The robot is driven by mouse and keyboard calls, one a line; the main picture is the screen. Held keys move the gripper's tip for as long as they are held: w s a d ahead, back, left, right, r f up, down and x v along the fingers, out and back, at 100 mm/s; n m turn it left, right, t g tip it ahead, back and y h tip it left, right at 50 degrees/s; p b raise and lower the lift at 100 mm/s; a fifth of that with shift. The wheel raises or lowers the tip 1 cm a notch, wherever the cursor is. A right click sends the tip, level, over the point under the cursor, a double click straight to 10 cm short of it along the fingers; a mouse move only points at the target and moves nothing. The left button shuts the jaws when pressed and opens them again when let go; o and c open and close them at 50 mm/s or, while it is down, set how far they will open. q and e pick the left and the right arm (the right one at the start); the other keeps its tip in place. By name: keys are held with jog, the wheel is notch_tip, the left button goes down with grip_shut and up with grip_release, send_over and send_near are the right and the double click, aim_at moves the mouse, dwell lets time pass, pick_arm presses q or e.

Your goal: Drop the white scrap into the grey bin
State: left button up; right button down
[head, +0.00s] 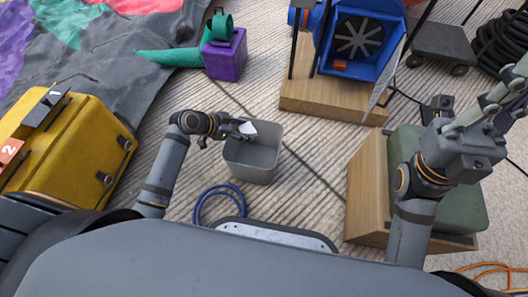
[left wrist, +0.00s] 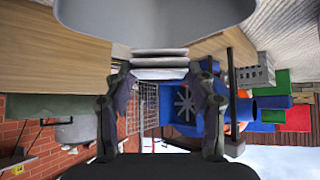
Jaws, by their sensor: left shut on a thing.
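The white scrap (head: 248,128) is held in my left gripper (head: 243,130), over the grey bin (head: 252,163) at its back-left rim. In the left wrist view the scrap (left wrist: 160,62) shows as pale folded layers between the two fingers of the gripper (left wrist: 160,82), which are shut on it. The bin (left wrist: 155,22) fills the top of that view, close to the scrap. The bin stands upright on the floor; its visible inside looks empty.
A blue hose (head: 215,190) lies beside the bin. A yellow case (head: 75,150) stands at left, a purple block (head: 225,58) behind. A blue blower (head: 365,40) rests on a wooden platform (head: 330,103). A green-topped wooden box (head: 370,195) is at right.

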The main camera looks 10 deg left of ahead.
pick_arm(q)
notch_tip(320, 180, down, 6)
jog(key=b, duration=0.6)
jog(key=shift+b, duration=0.4)
jog(key=o, duration=0.9)
